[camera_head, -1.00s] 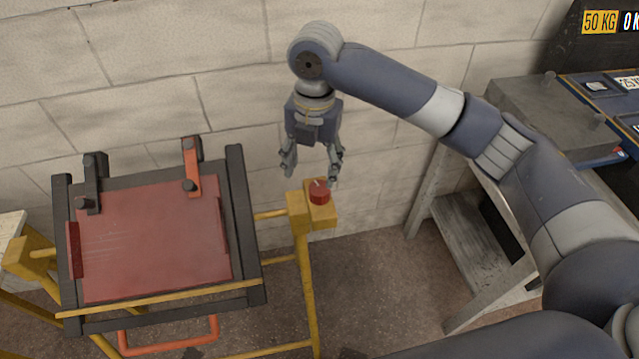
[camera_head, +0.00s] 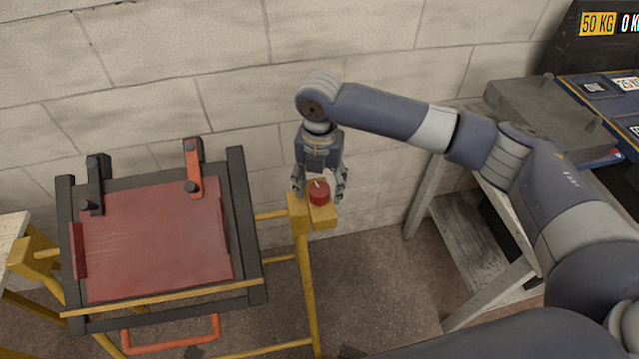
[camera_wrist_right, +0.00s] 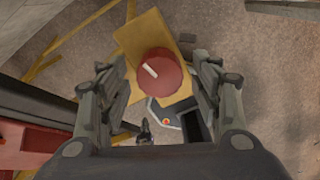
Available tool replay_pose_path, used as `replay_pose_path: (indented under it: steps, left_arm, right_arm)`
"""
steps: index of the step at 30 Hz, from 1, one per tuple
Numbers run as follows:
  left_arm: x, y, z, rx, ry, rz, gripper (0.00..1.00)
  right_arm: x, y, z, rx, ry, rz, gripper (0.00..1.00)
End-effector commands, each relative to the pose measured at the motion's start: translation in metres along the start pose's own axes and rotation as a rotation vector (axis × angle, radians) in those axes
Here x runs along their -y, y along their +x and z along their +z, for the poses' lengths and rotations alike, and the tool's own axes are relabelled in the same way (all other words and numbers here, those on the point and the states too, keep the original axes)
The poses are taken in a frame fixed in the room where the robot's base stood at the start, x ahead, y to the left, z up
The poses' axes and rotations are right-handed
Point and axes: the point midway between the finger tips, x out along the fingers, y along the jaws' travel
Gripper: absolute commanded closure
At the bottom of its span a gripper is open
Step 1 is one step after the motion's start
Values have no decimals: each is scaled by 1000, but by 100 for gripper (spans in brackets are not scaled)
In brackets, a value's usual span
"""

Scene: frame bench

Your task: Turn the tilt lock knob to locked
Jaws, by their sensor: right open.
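The red tilt lock knob (camera_head: 319,193) sits on a yellow bracket (camera_head: 322,219) at the right side of the frame stand, with a white pointer mark on its top. In the right wrist view the knob (camera_wrist_right: 160,74) lies between and beyond the fingers, its white mark slanting toward the upper left. My right gripper (camera_head: 320,192) is open and points down at the knob, with one finger on each side of it. The right wrist view shows the open fingers (camera_wrist_right: 160,90) too, with gaps to the knob. I cannot tell the fingertip height exactly. My left gripper is out of view.
The black tilting frame (camera_head: 239,205) with a red panel (camera_head: 155,240) stands to the left, with a black and an orange clamp (camera_head: 194,168) at its top edge. A grey block-topped bench (camera_head: 545,115) is at right. A block wall is close behind.

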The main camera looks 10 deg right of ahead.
Motion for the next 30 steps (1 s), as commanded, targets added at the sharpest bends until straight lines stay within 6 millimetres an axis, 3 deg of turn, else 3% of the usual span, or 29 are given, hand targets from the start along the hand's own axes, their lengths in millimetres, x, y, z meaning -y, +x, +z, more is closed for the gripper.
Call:
replay_pose_path:
  steps: [9,11,15,23,30]
  left_arm:
    - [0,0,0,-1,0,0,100]
    - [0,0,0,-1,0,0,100]
    - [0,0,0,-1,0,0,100]
    - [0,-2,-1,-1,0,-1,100]
    - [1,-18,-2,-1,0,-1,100]
  right_arm:
    - [0,4,0,0,0,0,41]
    - [0,4,0,0,0,0,53]
    - [0,4,0,0,0,0,84]
    - [0,3,0,0,7,-1,86]
    - [0,0,0,-2,84,-1,85]
